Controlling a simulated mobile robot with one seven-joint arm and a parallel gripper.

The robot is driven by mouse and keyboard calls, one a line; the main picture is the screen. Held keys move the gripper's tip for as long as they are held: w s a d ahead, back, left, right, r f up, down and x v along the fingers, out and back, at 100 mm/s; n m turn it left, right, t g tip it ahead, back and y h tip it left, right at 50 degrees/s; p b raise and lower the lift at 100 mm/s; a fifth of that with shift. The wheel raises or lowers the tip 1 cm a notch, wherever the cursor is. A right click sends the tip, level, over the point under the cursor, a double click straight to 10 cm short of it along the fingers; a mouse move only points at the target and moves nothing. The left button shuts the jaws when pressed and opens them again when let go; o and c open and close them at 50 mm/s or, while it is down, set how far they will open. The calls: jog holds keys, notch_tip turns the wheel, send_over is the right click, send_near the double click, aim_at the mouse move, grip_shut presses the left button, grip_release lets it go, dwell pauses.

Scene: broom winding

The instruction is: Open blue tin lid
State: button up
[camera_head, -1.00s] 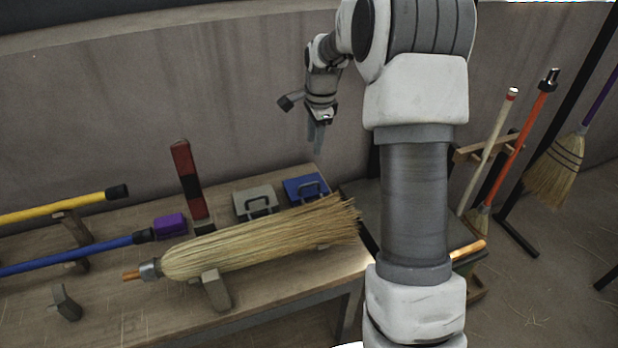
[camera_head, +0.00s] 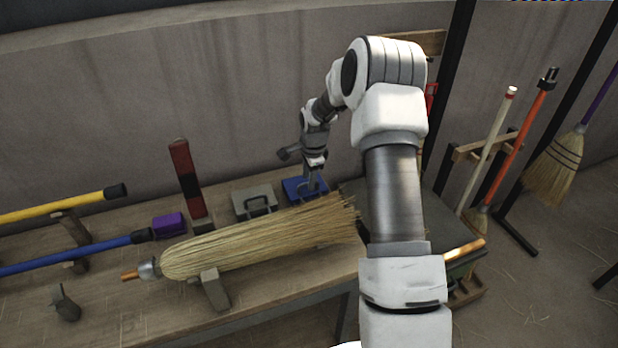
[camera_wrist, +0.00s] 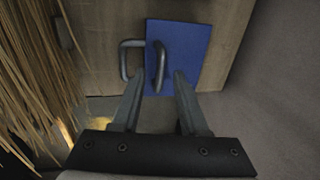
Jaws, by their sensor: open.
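The blue tin (camera_head: 293,190) sits at the back right of the bench, beside a grey tin with a dark handle. In the wrist view the blue lid (camera_wrist: 186,48) is seen from above, with a dark looped handle (camera_wrist: 158,66) near its left side. My gripper (camera_head: 311,187) is at the blue tin from above. In the wrist view my gripper (camera_wrist: 158,82) is open, with its fingers reaching toward the handle, one on each side of its near end. I cannot tell whether they touch it. The lid looks closed.
The grey tin (camera_head: 241,203) stands just left of the blue tin. A big straw broom head (camera_head: 270,240) lies on a support in front of both. A purple block (camera_head: 169,225) and a red upright block (camera_head: 185,172) are further left. The wall is close behind.

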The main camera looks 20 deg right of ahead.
grip_shut()
dwell(1.4)
